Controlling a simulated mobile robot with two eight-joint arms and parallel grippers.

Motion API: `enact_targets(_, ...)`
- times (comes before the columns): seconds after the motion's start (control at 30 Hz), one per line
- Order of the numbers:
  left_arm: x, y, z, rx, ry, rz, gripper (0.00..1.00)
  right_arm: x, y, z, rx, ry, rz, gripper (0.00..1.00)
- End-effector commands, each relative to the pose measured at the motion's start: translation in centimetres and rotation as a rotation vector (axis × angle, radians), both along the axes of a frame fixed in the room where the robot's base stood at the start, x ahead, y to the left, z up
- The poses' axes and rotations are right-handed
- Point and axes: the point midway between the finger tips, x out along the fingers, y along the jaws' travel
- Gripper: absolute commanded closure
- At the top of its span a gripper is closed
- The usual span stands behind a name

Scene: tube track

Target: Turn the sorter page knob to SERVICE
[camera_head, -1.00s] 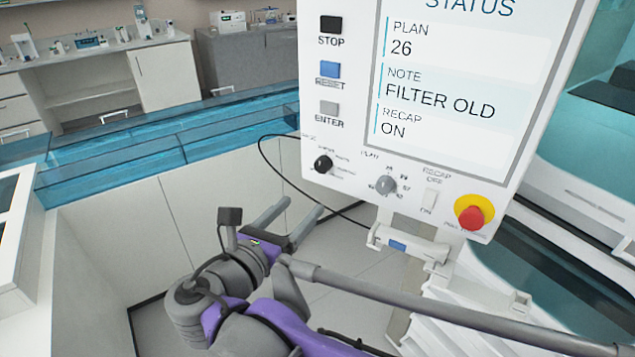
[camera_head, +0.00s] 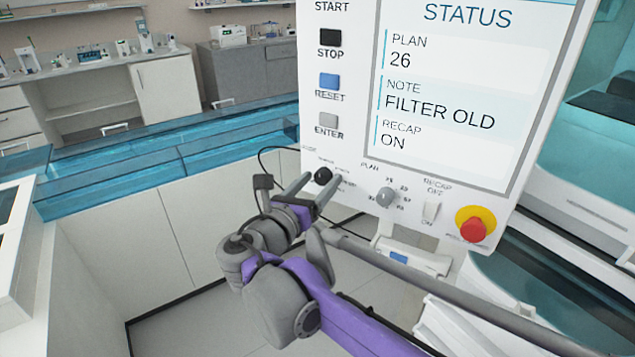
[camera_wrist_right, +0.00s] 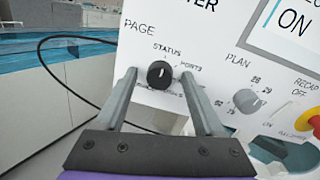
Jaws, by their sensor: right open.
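The sorter panel (camera_head: 345,20) shows a screen (camera_head: 455,80) headed STATUS. The black PAGE knob (camera_head: 323,176) is at the panel's lower left; in the right wrist view the knob (camera_wrist_right: 160,74) has a white mark pointing up, roughly toward STATUS. My left gripper is out of view.
The grey PLAN knob (camera_head: 386,196), the RECAP switch (camera_head: 431,212) and a red stop button (camera_head: 474,228) lie to the right. STOP, RESET (camera_head: 328,82) and ENTER buttons are above. A black cable (camera_wrist_right: 62,72) loops at the left. Floor is clear below left.

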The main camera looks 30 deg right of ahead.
Motion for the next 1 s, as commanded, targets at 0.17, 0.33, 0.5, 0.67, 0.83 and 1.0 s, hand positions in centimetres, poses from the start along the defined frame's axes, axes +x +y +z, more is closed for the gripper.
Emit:
enact_targets(0.17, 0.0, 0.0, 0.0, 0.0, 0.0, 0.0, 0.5, -0.01, 0.01, 0.0, 0.0, 0.0, 0.0, 0.29)
enact_targets(0.33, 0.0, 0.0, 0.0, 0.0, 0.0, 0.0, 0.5, -0.02, 0.03, 0.0, 0.0, 0.0, 0.0, 0.6)
enact_targets(0.5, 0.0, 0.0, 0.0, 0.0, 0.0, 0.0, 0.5, -0.02, 0.03, 0.0, 0.0, 0.0, 0.0, 0.9)
enact_targets(0.67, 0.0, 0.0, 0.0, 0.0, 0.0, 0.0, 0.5, -0.03, 0.04, -0.01, 0.0, 0.0, 0.0, 1.0)
enact_targets(0.83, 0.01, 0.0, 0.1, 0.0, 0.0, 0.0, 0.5, -0.03, 0.04, 0.01, 0.007, -0.01, 0.0, 1.0)
enact_targets(1.0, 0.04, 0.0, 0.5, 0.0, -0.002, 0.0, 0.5, -0.02, 0.05, 0.08, 0.032, -0.055, 0.001, 1.0)
